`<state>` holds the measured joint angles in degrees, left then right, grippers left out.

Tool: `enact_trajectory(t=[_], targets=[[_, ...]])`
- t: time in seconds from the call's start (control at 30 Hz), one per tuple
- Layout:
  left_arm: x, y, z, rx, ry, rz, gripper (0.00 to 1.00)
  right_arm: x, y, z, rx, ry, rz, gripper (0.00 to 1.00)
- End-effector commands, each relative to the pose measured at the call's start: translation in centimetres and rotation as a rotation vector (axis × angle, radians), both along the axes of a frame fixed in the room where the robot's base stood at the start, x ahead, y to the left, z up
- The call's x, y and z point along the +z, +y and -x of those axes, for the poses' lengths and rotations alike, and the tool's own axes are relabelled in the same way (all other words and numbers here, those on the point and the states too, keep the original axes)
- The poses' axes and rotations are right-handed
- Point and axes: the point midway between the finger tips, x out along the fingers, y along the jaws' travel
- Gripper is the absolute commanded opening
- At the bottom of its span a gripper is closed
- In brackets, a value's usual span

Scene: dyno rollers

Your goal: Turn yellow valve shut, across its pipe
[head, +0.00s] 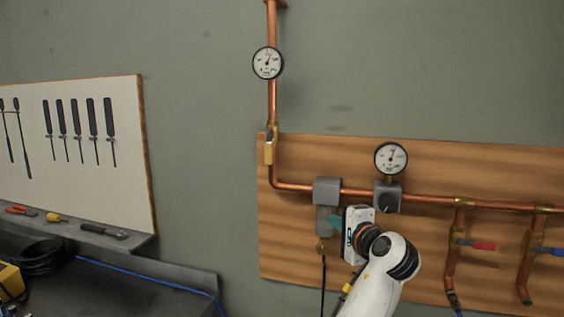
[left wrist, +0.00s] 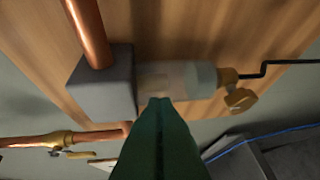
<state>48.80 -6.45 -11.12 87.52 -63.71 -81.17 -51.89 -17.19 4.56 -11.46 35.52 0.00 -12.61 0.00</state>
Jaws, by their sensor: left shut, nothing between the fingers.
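The yellow valve (head: 268,150) sits on the vertical copper pipe near the upper left corner of the wooden board. Its yellow lever hangs along the pipe, roughly in line with it. In the left wrist view the valve (left wrist: 62,138) shows at the lower left, its lever beside the pipe. My left gripper (head: 336,222) is to the right of and below the valve, apart from it, in front of the filter under the grey block. Its teal fingers (left wrist: 161,102) are shut and empty. They hide part of the filter. My right gripper is not in view.
A grey block (head: 327,190) with a clear filter bowl (left wrist: 185,80) and brass drain (left wrist: 238,97) is close to my left fingers. Gauges (head: 268,62) (head: 390,158), a red-handled valve (head: 482,245) and a blue-handled valve (head: 556,252) are on the pipes. A tool board (head: 75,150) hangs left.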

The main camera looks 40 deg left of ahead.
Motion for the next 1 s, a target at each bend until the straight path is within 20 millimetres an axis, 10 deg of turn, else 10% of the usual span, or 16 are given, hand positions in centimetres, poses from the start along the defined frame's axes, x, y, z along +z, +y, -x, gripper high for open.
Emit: enact_trajectory(t=[0.1,0.3,1.0], targets=[[6.8,0.5,2.7,0.087,-0.066,-0.033,0.0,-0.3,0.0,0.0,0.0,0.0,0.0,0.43],[12.5,0.7,5.3,0.173,-0.103,-0.075,0.0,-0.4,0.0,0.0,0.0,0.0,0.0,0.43],[13.6,3.7,4.2,0.188,-0.102,-0.083,0.0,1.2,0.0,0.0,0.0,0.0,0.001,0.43]])
